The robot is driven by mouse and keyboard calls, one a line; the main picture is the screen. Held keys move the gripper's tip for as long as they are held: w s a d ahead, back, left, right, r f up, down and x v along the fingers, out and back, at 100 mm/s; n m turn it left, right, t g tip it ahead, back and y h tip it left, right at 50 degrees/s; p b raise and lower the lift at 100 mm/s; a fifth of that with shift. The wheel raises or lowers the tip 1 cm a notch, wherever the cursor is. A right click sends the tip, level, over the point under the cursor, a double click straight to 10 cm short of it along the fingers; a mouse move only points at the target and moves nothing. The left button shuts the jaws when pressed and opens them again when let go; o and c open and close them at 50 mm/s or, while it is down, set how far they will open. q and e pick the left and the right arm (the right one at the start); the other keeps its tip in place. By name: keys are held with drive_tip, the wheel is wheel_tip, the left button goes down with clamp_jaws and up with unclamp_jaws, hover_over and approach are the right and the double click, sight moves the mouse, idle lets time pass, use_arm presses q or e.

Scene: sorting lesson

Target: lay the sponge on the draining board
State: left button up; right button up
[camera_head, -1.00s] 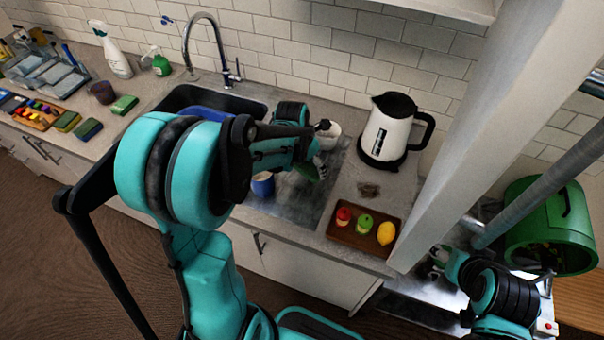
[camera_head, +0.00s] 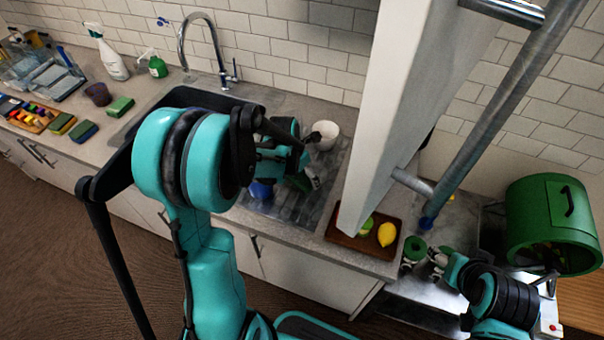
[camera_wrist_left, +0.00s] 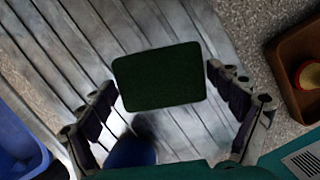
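A dark green sponge (camera_wrist_left: 158,77) appears to lie flat on the ribbed metal draining board (camera_wrist_left: 70,50). In the head view the sponge (camera_head: 302,182) shows small beside my gripper, partly hidden, on the draining board (camera_head: 283,210). My left gripper (camera_wrist_left: 165,85) is spread around it, one finger at either side, with narrow gaps between fingers and sponge. In the head view my left gripper (camera_head: 308,176) is low over the board. My right gripper (camera_head: 430,262) is at the lower right, far from the sponge; its fingers are too unclear to read.
A blue cup (camera_wrist_left: 130,153) stands close to my left fingers. A white bowl (camera_head: 326,133) is behind. A wooden tray (camera_head: 345,240) with a lemon (camera_head: 387,234) lies to the right. Other sponges (camera_head: 120,106) lie left of the sink. A white panel (camera_head: 400,100) blocks the view.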

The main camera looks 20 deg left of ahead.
use_arm(q)
drive_tip(key=shift+r, duration=0.1)
drive_tip(key=shift+r, duration=0.2)
drive_tip(key=p+v, duration=0.4)
drive_tip(key=v, duration=0.7)
drive_tip(key=s+d+r+m+t, duration=0.2)
drive_tip(key=s+m, duration=0.5)
drive_tip(key=m, duration=0.9)
drive_tip(key=s+d+r+m+t+y, duration=0.1)
drive_tip(key=s+d+r+m, duration=0.3)
drive_tip(key=m, duration=1.2)
drive_tip(key=s+d+t, duration=0.1)
drive_tip(key=s+d, duration=0.1)
drive_tip(key=s, duration=0.1)
drive_tip(key=shift+r, duration=0.35)
